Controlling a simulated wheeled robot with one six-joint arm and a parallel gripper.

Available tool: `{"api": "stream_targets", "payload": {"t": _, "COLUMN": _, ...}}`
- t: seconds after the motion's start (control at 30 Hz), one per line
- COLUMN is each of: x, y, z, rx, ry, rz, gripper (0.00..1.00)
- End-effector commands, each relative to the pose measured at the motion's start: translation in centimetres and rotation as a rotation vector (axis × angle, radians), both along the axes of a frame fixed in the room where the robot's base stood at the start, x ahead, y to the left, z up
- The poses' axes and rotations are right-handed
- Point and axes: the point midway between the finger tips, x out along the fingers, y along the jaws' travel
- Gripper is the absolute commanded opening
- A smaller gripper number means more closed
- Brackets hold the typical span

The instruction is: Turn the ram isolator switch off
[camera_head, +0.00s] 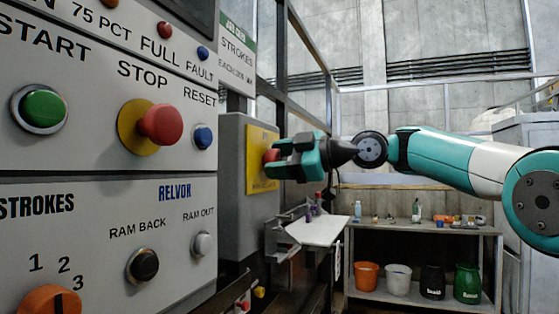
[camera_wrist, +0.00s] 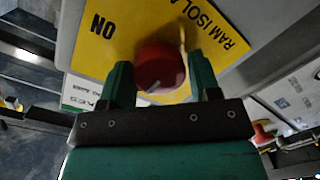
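The ram isolator switch is a red round knob (camera_wrist: 159,67) on a yellow plate (camera_wrist: 105,52) with "RAM ISOL" and "ON" lettering. In the head view the red knob (camera_head: 271,156) and the yellow plate (camera_head: 261,172) sit on a grey box beside the control panel. My gripper (camera_wrist: 160,80) is at the knob, with one teal finger on each side of it. The fingers look apart, and I cannot tell whether they touch the knob. In the head view my gripper (camera_head: 280,158) reaches in from the right and partly hides the knob.
The control panel (camera_head: 100,185) with a green start button (camera_head: 44,108), red stop button (camera_head: 160,124) and blue reset button (camera_head: 203,137) fills the left. A white tray (camera_head: 318,230) is below my gripper. A bench (camera_head: 420,226) with several buckets stands behind.

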Motion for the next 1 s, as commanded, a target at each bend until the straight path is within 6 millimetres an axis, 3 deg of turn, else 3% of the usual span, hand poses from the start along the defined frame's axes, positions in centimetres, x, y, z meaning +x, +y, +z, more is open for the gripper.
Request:
{"api": "stream_targets", "payload": {"t": 0.03, "x": 0.0, "y": 0.0, "z": 0.0, "rx": 0.001, "ry": 0.0, "rz": -0.001, "gripper": 0.69}}
{"api": "stream_targets", "payload": {"t": 0.07, "x": 0.0, "y": 0.0, "z": 0.0, "rx": 0.001, "ry": 0.001, "rz": -0.001, "gripper": 0.76}}
{"api": "stream_targets", "payload": {"t": 0.47, "x": -0.2, "y": -0.9, "z": 0.1, "rx": 0.003, "ry": -0.001, "rz": -0.004, "gripper": 0.76}}
{"api": "stream_targets", "payload": {"t": 0.67, "x": -1.5, "y": -4.6, "z": 0.3, "rx": 0.003, "ry": -0.003, "rz": -0.008, "gripper": 0.76}}
{"api": "stream_targets", "payload": {"t": 1.0, "x": -4.4, "y": -12.7, "z": 1.1, "rx": 0.003, "ry": -0.002, "rz": -0.007, "gripper": 0.76}}
